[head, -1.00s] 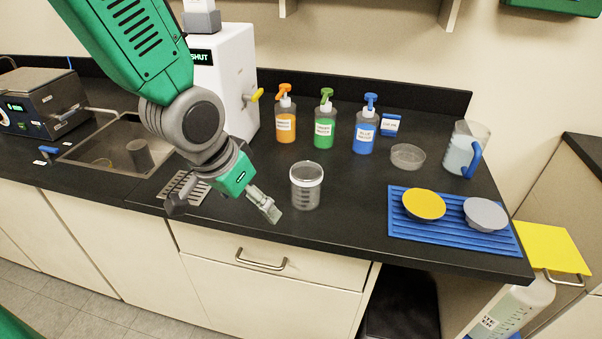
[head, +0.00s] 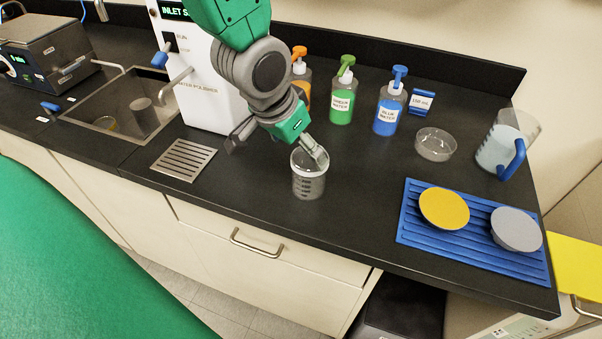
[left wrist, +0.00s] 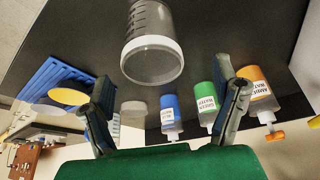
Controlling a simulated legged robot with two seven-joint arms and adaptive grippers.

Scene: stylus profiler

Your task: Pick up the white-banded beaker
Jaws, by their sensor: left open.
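The white-banded beaker (head: 308,177) is clear, with dark graduation marks and a white band at its rim. It stands upright on the black counter, in front of the bottles. My left gripper (head: 277,150) is open, at the rim of the beaker in the head view; one finger overlaps the rim's right side, and I cannot tell if it touches. In the left wrist view the beaker (left wrist: 152,45) shows at the top, beyond and between the open fingers (left wrist: 165,100). Nothing is held. My right gripper is not in view.
Pump bottles with green (head: 342,98) and blue (head: 388,108) liquid stand behind, an orange one (head: 301,80) partly hidden. A clear dish (head: 435,145), a jug (head: 500,150) and a blue ribbed mat (head: 420,245) are right. A metal drain grate (head: 183,160) and sink (head: 95,110) are left.

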